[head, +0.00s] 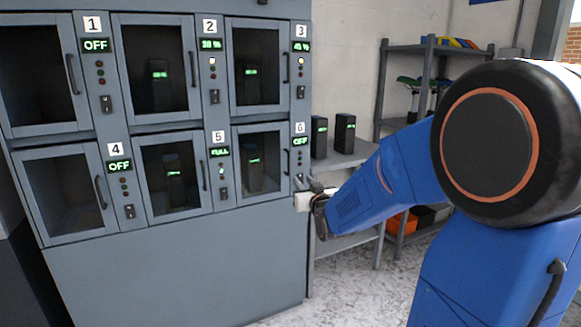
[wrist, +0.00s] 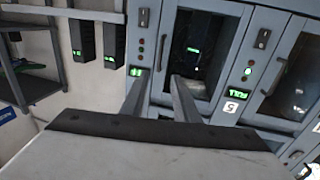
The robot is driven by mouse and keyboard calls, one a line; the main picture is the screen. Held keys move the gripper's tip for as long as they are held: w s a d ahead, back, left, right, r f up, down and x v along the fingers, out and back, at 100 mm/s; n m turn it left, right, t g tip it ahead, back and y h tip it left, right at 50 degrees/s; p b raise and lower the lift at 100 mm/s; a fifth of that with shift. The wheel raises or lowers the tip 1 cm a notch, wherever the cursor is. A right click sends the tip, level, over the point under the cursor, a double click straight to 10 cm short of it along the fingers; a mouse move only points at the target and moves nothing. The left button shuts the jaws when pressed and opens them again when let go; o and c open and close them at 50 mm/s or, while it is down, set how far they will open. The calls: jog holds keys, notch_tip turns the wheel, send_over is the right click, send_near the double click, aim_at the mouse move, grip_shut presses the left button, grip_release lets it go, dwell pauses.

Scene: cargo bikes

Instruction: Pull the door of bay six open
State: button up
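The door of bay six (head: 254,137) is the lower right door of the grey cabinet. It looks shut, and a dark battery with a green light shows behind its glass. Its dark upright handle (head: 287,153) is on the door's right side. The bay's panel reads OFF in green (head: 299,141). My gripper (head: 305,200) is low at the cabinet's right edge, just below that panel, and partly hidden by my arm. In the wrist view the bay six door (wrist: 205,45) appears upside down beyond my open, empty fingers (wrist: 158,88). The handle (wrist: 162,52) shows near the gap between the fingertips, apart from them.
Bay five (head: 172,172), reading FULL, is left of bay six, and bay three (head: 254,66) is above. Two dark batteries (head: 345,133) stand on a shelf (head: 343,158) right of the cabinet. A rack (head: 430,47) stands farther right. The floor (head: 330,282) in front looks clear.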

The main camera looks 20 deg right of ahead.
aim_at(289, 163)
jog(key=w+d, duration=0.1)
jog(key=w, duration=1)
jog(key=w+d, duration=0.1)
jog(key=w, duration=0.4)
jog(key=shift+w+d, duration=0.3)
jog(key=shift+d, duration=0.05)
grip_shut()
